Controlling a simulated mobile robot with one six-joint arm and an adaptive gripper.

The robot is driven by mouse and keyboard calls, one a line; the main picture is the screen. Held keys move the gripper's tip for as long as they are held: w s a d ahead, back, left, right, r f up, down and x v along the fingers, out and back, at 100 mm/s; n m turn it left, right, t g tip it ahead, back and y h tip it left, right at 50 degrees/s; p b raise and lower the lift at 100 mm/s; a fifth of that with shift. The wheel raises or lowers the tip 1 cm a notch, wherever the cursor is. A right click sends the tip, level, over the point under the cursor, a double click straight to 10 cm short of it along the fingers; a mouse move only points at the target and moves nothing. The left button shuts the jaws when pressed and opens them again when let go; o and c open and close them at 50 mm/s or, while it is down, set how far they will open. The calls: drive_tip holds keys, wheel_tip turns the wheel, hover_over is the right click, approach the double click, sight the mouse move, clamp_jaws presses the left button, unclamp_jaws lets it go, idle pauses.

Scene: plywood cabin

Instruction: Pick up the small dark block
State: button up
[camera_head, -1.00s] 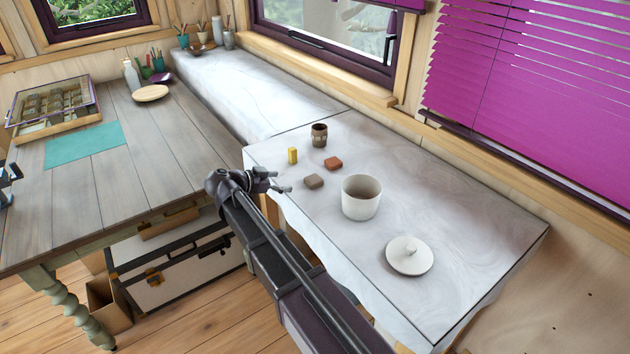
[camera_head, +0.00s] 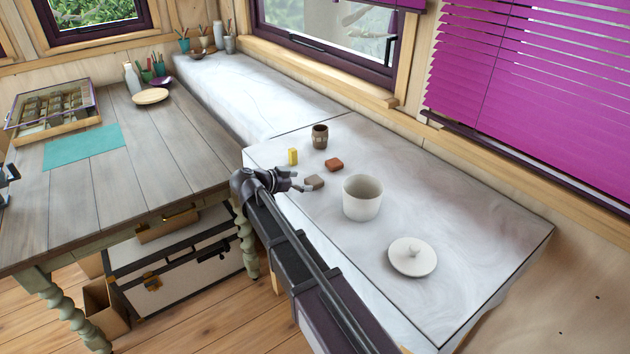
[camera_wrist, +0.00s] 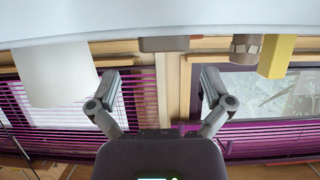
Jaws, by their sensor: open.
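The small dark block (camera_head: 315,182) is grey-brown and lies on the marble-patterned white worktop (camera_head: 430,210), left of the white pot. My gripper (camera_head: 301,181) is open and empty, low at the worktop's left edge with its fingers pointing at the block. In the wrist view the scene is upside down. The dark block (camera_wrist: 163,44) shows there beyond and between the spread fingertips (camera_wrist: 160,84). I cannot tell whether a fingertip touches it.
A reddish block (camera_head: 334,164), a yellow block (camera_head: 293,156) and a brown cup (camera_head: 320,136) stand behind the dark block. The white pot (camera_head: 362,199) is to its right, with a white lid (camera_head: 412,257) nearer the front. The worktop's right part is clear.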

sight(316, 179)
drive_tip(key=b+x, duration=0.1)
drive_tip(key=x, duration=0.2)
drive_tip(key=shift+w+f, duration=0.15)
drive_tip(key=shift+w, duration=0.2)
drive_tip(key=shift+b+x, duration=0.35)
drive_tip(key=shift+x, duration=0.5)
drive_tip(key=shift+s, duration=0.1)
drive_tip(key=c, duration=1.3)
drive_tip(key=shift+r, duration=0.3)
wheel_tip(316, 179, up, 4)
drive_tip(key=p, duration=0.4)
drive_tip(key=shift+f, duration=0.1)
drive_tip(key=s+d, duration=0.1)
drive_tip(key=s, duration=0.4)
drive_tip(key=s+d, duration=0.1)
drive_tip(key=s, duration=0.4)
drive_tip(key=s+r+p, duration=0.1)
drive_tip(key=s, duration=0.4)
drive_tip(key=shift+s+d, duration=0.35)
drive_tip(key=shift+d, duration=0.05)
drive_tip(key=shift+f, duration=0.1)
